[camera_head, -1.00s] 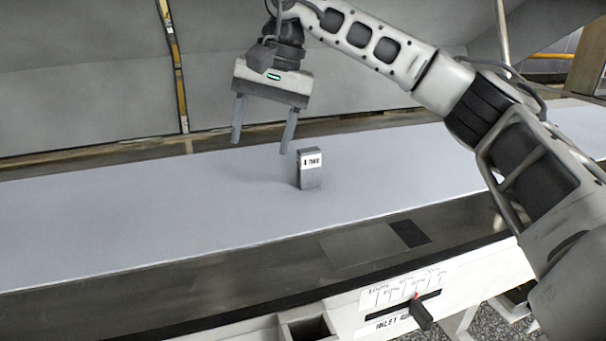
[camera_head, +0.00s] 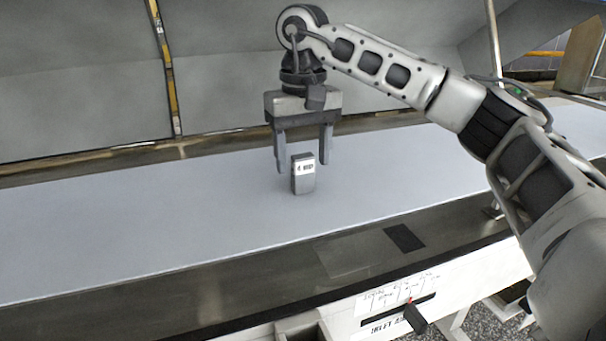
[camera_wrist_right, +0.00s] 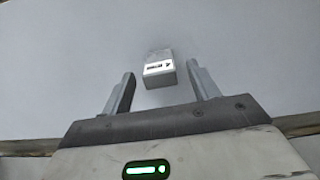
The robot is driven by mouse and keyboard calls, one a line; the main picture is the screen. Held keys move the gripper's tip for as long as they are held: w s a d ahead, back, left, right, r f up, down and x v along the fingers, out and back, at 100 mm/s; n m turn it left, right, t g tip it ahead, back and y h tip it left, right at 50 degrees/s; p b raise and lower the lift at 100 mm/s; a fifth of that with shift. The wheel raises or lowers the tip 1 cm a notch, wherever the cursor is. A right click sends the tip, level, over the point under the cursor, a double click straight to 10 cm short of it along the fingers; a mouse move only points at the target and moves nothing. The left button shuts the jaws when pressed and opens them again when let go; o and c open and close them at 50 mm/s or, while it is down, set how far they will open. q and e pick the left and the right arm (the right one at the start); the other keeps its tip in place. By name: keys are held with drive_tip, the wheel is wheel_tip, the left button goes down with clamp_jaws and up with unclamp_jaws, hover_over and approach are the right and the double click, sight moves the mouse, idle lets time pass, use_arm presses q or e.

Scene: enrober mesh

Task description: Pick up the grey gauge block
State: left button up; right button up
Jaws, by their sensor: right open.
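The grey gauge block (camera_head: 304,179) stands upright on the pale belt, with a white printed label near its top. My right gripper (camera_head: 302,168) is open and points down, just behind and above the block in the head view, with its fingers showing to either side. In the right wrist view the block (camera_wrist_right: 160,72) lies ahead of the open gripper (camera_wrist_right: 162,82), roughly centred between the fingertips and mostly beyond them. I see no finger contact. My left gripper does not show.
The pale belt (camera_head: 150,215) is clear around the block. A dark metal edge and a white front panel (camera_head: 480,275) with a slider knob (camera_head: 418,320) run along the near side. A grey sloped cover (camera_head: 80,70) rises behind the belt.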

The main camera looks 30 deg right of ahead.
wheel_tip(320, 180, down, 2)
drive_tip(key=shift+f, duration=0.15)
drive_tip(key=c, duration=1.1)
